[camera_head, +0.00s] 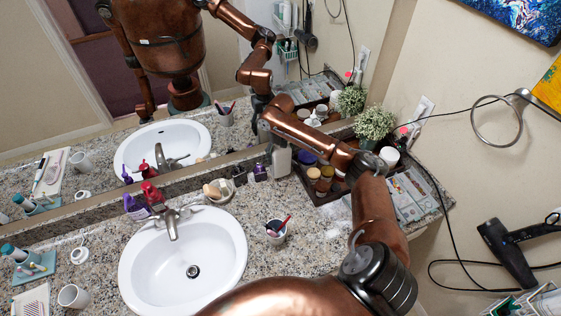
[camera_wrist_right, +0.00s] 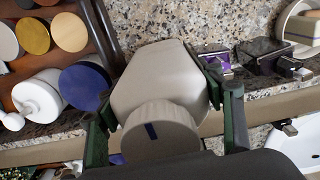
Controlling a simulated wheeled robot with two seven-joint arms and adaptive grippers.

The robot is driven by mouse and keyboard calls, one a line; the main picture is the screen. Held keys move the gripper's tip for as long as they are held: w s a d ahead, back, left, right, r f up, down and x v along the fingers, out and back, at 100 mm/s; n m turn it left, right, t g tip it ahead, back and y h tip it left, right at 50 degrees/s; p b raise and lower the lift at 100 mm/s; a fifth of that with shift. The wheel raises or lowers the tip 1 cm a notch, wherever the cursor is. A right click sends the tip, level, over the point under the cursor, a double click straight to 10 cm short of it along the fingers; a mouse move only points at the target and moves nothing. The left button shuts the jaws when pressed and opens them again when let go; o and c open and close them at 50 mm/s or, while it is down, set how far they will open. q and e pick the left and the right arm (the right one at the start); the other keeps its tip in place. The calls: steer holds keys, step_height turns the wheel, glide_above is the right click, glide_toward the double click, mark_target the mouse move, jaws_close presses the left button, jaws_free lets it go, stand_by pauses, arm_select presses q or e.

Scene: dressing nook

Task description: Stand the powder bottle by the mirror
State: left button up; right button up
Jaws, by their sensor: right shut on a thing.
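The powder bottle (camera_head: 281,162) is pale grey with a ribbed round cap. It is upright at the back of the granite counter, close to the mirror (camera_head: 150,115), between the dark tray and a small purple bottle. I cannot tell whether its base touches the counter. In the right wrist view, the bottle (camera_wrist_right: 160,75) is between the green fingers of my right gripper (camera_wrist_right: 163,92), which is shut on it; the cap (camera_wrist_right: 160,128) faces the camera. My left gripper is not in view.
A dark tray (camera_head: 310,186) with jars stands right of the bottle, and its lidded jars (camera_wrist_right: 84,85) are close in the wrist view. Small purple bottle (camera_head: 260,173) is on the left. A cup with toothbrushes (camera_head: 276,231) and the sink (camera_head: 184,262) are in front.

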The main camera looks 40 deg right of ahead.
mark_target(281, 160)
steer(key=shift+w+d+f, duration=0.1)
steer(key=shift+f, duration=1.6)
steer(key=o, duration=1.4)
step_height(281, 160, up, 12)
steer(key=shift+r+p, duration=0.1)
steer(key=shift+p, duration=0.4)
